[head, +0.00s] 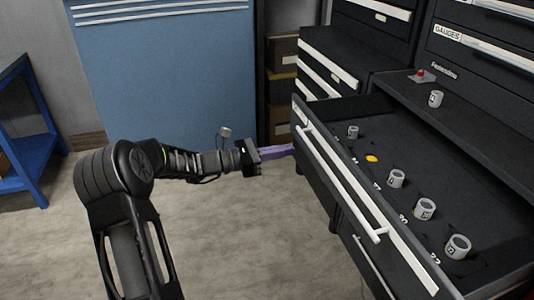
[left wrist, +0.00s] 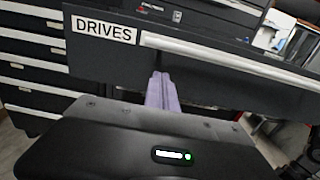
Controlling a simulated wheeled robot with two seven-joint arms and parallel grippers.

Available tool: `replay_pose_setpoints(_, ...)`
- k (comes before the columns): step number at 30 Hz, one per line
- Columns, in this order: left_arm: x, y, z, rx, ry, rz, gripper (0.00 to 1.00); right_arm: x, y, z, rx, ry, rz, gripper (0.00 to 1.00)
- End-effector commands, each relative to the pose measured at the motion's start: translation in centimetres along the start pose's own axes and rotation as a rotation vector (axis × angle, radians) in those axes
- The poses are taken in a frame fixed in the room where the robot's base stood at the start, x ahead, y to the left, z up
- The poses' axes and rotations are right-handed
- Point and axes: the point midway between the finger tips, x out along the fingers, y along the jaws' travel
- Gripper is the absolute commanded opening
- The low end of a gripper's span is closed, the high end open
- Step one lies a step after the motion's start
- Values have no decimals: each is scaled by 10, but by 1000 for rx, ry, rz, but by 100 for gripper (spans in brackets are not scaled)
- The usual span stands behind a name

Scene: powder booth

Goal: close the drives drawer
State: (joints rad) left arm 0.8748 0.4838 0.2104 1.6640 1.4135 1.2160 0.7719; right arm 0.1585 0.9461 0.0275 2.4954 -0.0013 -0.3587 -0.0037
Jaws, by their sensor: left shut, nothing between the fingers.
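The drives drawer (head: 345,185) is pulled out from a black cabinet in the head view. Its front has a long white handle bar, and several grey sockets stand inside, one of them a socket (head: 397,179) near the middle. In the left wrist view the drawer front (left wrist: 105,55) carries a DRIVES label. My left gripper (head: 290,150) is shut and empty, with its purple fingers at the drawer front's far left end. The fingers (left wrist: 161,90) also show below the handle strip in the left wrist view; I cannot tell whether they touch. My right gripper is not seen.
Above the open drawer is a black ledge with a red button (head: 421,73) and a loose socket (head: 436,98). A GAUGES drawer (head: 480,50) is shut above. A blue panel (head: 165,80) and blue rack (head: 30,135) stand left. The floor before the drawer is clear.

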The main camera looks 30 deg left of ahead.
Motion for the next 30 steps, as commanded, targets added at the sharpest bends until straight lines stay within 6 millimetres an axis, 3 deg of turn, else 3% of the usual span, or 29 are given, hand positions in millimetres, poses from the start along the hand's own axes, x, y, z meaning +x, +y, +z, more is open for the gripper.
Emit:
replay_pose_setpoints(3,24,-1,0,-1,-2,-3,0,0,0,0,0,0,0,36)
replay_pose_setpoints(10,52,-1,0,0,-1,-2,0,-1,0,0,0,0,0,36)
replay_pose_setpoints(30,62,0,0,1,0,-1,0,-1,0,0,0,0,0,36)
